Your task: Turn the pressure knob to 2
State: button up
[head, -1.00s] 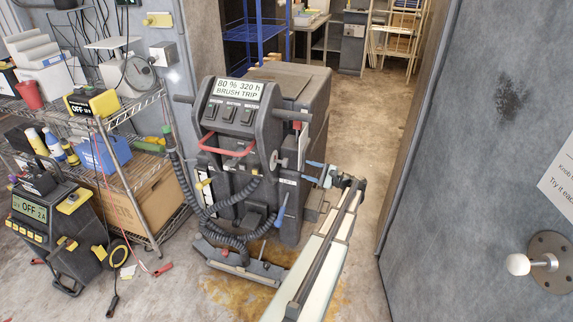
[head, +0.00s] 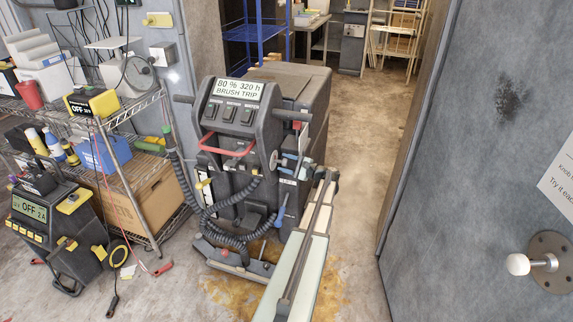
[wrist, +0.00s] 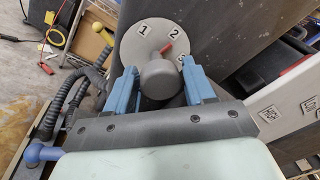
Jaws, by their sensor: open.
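The pressure knob (wrist: 160,80) is a grey cylinder on a pale round dial (wrist: 143,48) with labels 1, 2 and 3. A small red pointer (wrist: 167,48) shows just below the 2, on the side toward the 3; its exact setting is hard to tell. In the head view the dial (head: 274,160) is on the right side of the grey scrubber machine (head: 232,118). My gripper (wrist: 162,82) is open, its blue fingers on either side of the knob with gaps visible. It also shows beside the dial in the head view (head: 290,166).
A black ribbed hose (head: 203,213) hangs at the machine's front. A wire shelf (head: 130,110) and a charger unit (head: 45,225) stand left. A grey door (head: 480,150) with a white-knobbed handle is at right. Floor between machine and door is open.

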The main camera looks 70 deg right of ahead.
jog(key=shift+c, duration=0.4)
jog(key=c, duration=0.7)
jog(key=shift+n, duration=0.7)
jog(key=o, duration=0.8)
jog(key=shift+s, duration=0.1)
jog(key=s, duration=0.4)
jog(key=s+a, duration=0.1)
jog(key=s, duration=0.4)
jog(key=s+a, duration=0.1)
jog(key=s, duration=0.3)
jog(key=shift+s+f, duration=0.1)
jog(key=shift+s, duration=0.15)
